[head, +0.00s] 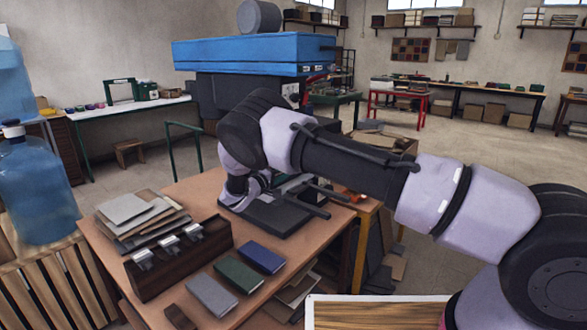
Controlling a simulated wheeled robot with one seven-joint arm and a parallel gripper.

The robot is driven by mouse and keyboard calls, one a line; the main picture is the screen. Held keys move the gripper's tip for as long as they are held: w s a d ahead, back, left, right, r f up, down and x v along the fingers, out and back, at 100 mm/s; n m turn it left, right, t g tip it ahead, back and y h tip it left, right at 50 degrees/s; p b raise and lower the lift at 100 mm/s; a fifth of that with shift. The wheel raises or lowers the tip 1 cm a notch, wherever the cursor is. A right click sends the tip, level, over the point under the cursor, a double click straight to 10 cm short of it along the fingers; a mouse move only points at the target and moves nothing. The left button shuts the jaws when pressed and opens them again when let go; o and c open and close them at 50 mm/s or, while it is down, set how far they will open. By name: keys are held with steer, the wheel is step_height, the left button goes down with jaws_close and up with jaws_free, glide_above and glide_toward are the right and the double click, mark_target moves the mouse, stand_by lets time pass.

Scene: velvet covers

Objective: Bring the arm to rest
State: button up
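My arm reaches in from the lower right and bends down over the work table (210,180). My gripper (240,200) is at the arm's end, above or beside a flat black plate (275,218). Its fingers are not clear, so I cannot tell whether it is open or holds anything. Three flat covers lie in a row at the table's front: a grey one (212,295), a green one (239,273) and a blue one (262,257). All three lie apart from my gripper.
A dark wooden rack (180,262) with metal-topped pieces stands left of the covers. Grey boards (135,218) are stacked behind it. A small brown block (180,317) lies at the front. A blue water bottle (38,190) stands at left; a blue-topped machine (255,52) is behind the table.

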steer(key=shift+s+a, duration=0.2)
steer(key=shift+s, duration=0.1)
steer(key=s+d+r+m+g+y, duration=0.1)
steer(key=s+d+r+m+g, duration=0.25)
steer(key=d+r, duration=0.45)
steer(key=s+d+r+m+g+y, duration=0.25)
steer(key=d+r+g, duration=0.25)
steer(key=d, duration=0.6)
steer(key=s+d+r+m+g, duration=0.3)
steer(key=s+d+r+g, duration=0.1)
steer(key=d+r, duration=0.4)
steer(key=s+d+r+m+t+y, duration=0.1)
steer(key=s+d+r+y, duration=0.1)
steer(key=s, duration=0.7)
steer(key=s+d+r+m+t+y, duration=0.1)
steer(key=s+r+y, duration=0.3)
steer(key=s, duration=0.6)
steer(key=s+d+r+m+t+y, duration=0.1)
steer(key=s+d+r+t+y, duration=0.1)
steer(key=s+r, duration=0.4)
steer(key=s+t+y, duration=0.1)
steer(key=s, duration=0.3)
steer(key=shift+s+d+m, duration=0.25)
steer(key=shift+d+m, duration=0.05)
steer(key=shift+m, duration=0.1)
